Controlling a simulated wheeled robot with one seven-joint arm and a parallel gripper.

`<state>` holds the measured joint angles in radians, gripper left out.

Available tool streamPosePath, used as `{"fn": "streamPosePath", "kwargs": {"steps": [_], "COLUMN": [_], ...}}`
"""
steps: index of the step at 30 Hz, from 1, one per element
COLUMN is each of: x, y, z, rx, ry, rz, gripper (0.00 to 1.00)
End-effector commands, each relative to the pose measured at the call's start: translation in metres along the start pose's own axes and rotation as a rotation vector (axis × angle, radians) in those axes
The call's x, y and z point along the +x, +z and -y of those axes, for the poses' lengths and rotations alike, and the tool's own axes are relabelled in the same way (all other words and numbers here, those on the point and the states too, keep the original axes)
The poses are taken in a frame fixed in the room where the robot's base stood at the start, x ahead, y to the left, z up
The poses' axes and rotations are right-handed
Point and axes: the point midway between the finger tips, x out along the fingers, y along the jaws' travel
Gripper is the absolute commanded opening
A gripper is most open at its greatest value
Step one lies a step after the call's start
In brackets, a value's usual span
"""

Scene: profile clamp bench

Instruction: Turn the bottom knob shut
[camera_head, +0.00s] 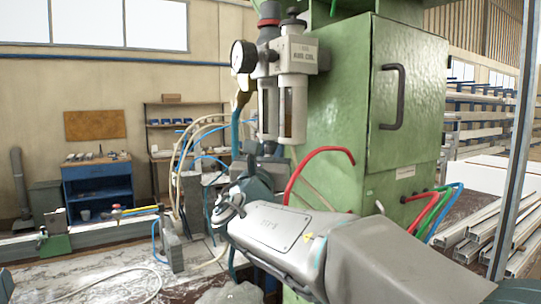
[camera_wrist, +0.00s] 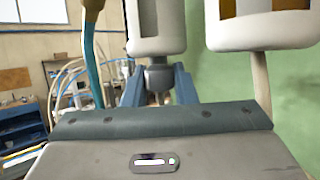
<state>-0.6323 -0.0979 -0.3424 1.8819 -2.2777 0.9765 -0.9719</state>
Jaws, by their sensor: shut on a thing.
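The air filter unit with two pale bowls (camera_head: 292,105) hangs on the green cabinet's left side; the bowls also show in the wrist view (camera_wrist: 155,28). The bottom knob (camera_wrist: 157,77) is a small grey piece under the left bowl. My gripper (camera_wrist: 158,88) comes from below, with one blue finger on each side of the knob, shut on it. In the head view my gripper (camera_head: 266,156) is under the left bowl, and the knob is mostly hidden there. The knob's turn angle cannot be told.
A round gauge (camera_head: 238,56) sits at the unit's upper left. A red hose (camera_head: 318,152) curves out close above my arm. Pale and blue hoses (camera_head: 190,140) hang to the left. The green cabinet (camera_head: 345,110) stands close on the right.

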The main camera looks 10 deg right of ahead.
Motion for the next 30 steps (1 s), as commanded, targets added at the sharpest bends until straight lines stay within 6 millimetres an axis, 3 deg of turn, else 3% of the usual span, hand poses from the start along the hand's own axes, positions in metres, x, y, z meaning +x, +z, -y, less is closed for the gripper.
{"fn": "streamPosePath", "kwargs": {"steps": [2, 3, 5, 17, 20, 30], "x": [0.0, 0.0, 0.0, -0.008, -0.023, -0.1], "y": [0.0, 0.0, 0.0, -0.001, -0.002, -0.002], "z": [0.0, 0.0, -0.001, 0.0, 0.0, -0.001], "rx": [0.0, 0.0, 0.0, 0.001, 0.002, 0.001], "ry": [0.001, 0.001, 0.0, 0.0, 0.001, 0.002], "rz": [0.0, 0.0, 0.0, 0.0, 0.0, 0.001], "gripper": [0.02, 0.31, 0.46, 0.46, 0.46, 0.46]}}
